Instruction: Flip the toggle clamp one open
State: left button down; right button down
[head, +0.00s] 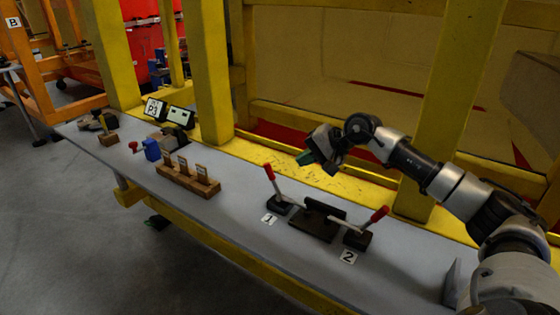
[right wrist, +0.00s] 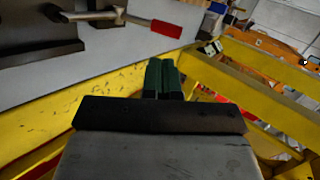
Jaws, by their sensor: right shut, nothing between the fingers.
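Toggle clamp one (head: 281,205) stands on the bench beside the label 1. Its red-tipped handle (head: 269,173) rises from the base and leans left. In the right wrist view a red handle tip (right wrist: 165,29), apparently this clamp's, lies beyond the fingers, apart from them. Toggle clamp two (head: 358,237) stands by the label 2, its red handle (head: 379,214) leaning up to the right. My right gripper (head: 304,158), with green fingers (right wrist: 160,80), is shut and empty, above and behind clamp one. My left gripper is not in view.
A dark fixture plate (head: 315,222) sits between the clamps. A wooden block holder (head: 188,181) and a blue vise (head: 151,149) are farther left on the grey bench (head: 240,232). Yellow posts (head: 208,70) and a yellow beam stand behind the bench. The front strip of bench is clear.

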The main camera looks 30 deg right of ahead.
jog(key=p+x, duration=0.2)
jog(key=x, duration=0.5)
jog(key=shift+w+a, duration=0.35)
jog(key=shift+w, duration=0.15)
jog(key=shift+r, duration=0.15)
